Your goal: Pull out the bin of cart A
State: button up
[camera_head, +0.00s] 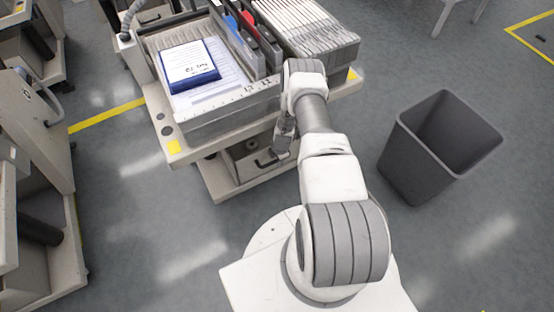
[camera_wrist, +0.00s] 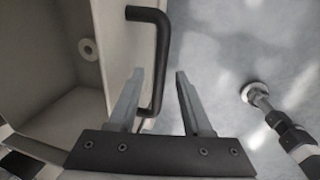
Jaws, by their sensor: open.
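A pale feeder trolley (camera_head: 178,148) stands in front of me; I can read no cart letter on it. Under its top, a bin (camera_head: 240,172) with a black handle (camera_head: 267,162) shows in the head view, partly hidden by my arm. In the wrist view the black handle (camera_wrist: 162,42) stands out from a pale front panel (camera_wrist: 112,35). My gripper (camera_wrist: 158,72) is open at the handle. The handle's lower part appears between the fingers, closer to the left one; I cannot tell its depth or any contact. In the head view my gripper (camera_head: 282,145) is beside the trolley's front.
A dark waste bin (camera_head: 415,170) stands on the floor to the right of my arm. Other trolleys (camera_head: 50,190) stand at the left. The trolley carries a clear tray (camera_head: 215,122) with papers and a blue-edged pad (camera_head: 190,65). Floor around my base is clear.

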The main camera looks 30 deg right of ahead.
jog(key=shift+c, duration=0.3)
grip_shut()
dwell(1.2)
